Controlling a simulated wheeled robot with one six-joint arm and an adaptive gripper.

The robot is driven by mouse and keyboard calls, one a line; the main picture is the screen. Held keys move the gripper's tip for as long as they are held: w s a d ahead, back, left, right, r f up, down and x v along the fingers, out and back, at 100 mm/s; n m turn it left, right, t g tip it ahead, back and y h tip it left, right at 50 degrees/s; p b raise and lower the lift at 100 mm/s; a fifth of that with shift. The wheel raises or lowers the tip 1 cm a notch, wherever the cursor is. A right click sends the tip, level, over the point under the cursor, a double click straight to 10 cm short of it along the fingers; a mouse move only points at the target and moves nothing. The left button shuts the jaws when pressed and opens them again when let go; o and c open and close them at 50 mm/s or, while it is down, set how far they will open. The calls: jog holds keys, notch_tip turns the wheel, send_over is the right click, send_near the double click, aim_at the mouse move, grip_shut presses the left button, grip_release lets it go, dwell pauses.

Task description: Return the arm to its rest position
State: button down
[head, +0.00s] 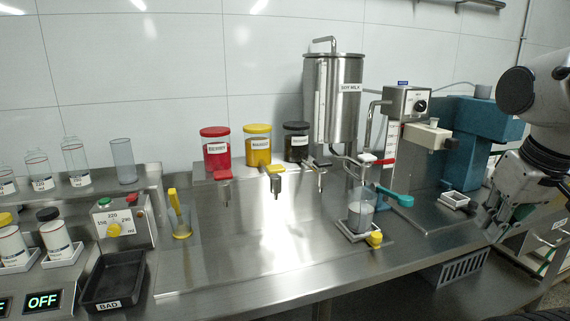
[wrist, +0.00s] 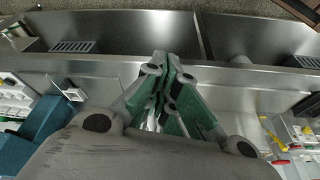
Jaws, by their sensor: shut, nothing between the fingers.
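My gripper (head: 490,226) is at the right of the head view, low beside the counter's right end and right of the small white tray. In the wrist view my gripper (wrist: 166,60) is shut with its green-sided fingers together and nothing between them.
Red, yellow and black canisters stand on the back shelf. The counter's middle front is clear.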

jog(key=shift+s+d+r+t, duration=0.3)
jog(key=shift+d+r, duration=0.1)
jog(key=shift+r, duration=0.1)
